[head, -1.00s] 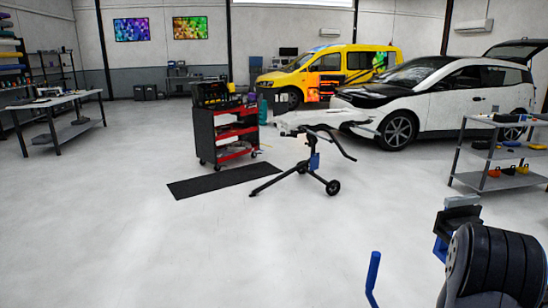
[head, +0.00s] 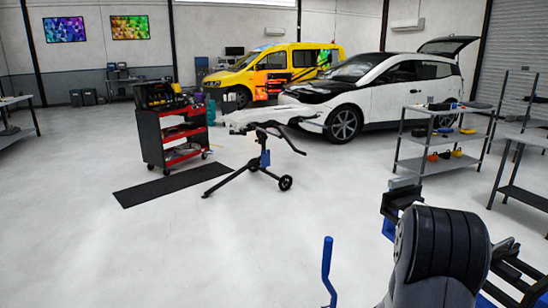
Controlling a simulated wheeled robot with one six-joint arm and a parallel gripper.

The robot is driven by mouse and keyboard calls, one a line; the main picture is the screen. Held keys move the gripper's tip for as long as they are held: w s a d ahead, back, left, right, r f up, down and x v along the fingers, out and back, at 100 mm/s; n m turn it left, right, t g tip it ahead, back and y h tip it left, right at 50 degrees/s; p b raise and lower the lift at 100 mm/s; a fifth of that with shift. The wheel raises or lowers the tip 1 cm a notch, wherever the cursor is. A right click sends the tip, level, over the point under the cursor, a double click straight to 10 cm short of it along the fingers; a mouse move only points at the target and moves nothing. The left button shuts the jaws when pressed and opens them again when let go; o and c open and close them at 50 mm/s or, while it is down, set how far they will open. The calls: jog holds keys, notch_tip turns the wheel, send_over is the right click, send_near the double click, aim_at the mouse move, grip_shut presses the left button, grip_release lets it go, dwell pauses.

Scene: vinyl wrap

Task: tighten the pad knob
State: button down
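A dark wheeled tripod stand (head: 262,165) stands on the open floor in the middle of the head view. It carries a long white panel (head: 240,118), and a small blue part (head: 265,158) shows on its post. The pad knob is too small to make out on the stand. I see no gripper fingers, and the stand is well apart from my arm.
A red and black tool cart (head: 171,135) stands left of the stand, beside a black floor mat (head: 172,187). A grey shelf rack (head: 405,140) stands right. A white car (head: 395,95) and a yellow van (head: 290,65) are behind. Floor in front of the stand is clear.

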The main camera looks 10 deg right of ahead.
jog(key=shift+s+d+f+b, duration=0.15)
jog(key=shift+s+b, duration=0.2)
jog(key=shift+b, duration=0.4)
dwell(0.3)
jog(key=shift+r, duration=0.2)
jog(key=v, duration=0.6)
jog(key=shift+s+r+b, duration=0.2)
jog(key=shift+b, duration=0.2)
